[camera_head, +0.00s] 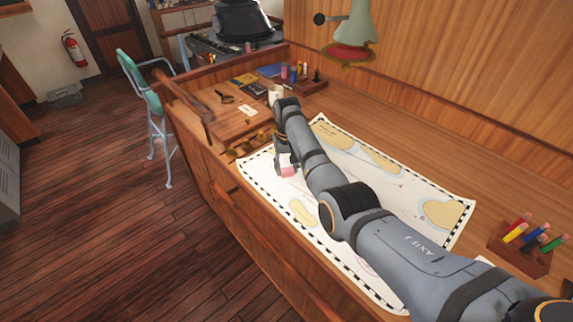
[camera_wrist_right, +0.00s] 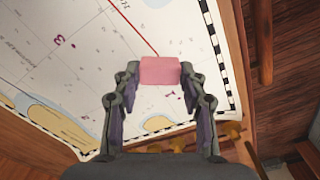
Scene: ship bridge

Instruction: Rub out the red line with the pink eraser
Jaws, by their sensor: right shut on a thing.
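My right gripper (camera_head: 288,174) reaches down over the sea chart (camera_head: 420,188) near its far left end. It is shut on the pink eraser (camera_head: 289,171). In the right wrist view the eraser (camera_wrist_right: 160,70) sits between the two fingertips of the gripper (camera_wrist_right: 160,74), over the chart (camera_wrist_right: 60,80). The red line (camera_wrist_right: 141,32) runs on the chart from the top of that view to the eraser's upper edge. I cannot tell whether the eraser touches the paper. In the head view the red line is not clear. My left gripper is not in view.
A pen rack (camera_head: 522,240) with coloured markers stands at the right on the chart table (camera_head: 470,165). A white mug (camera_head: 275,94), a magnifying glass (camera_head: 224,97) and a second rack (camera_head: 305,84) are at the far end.

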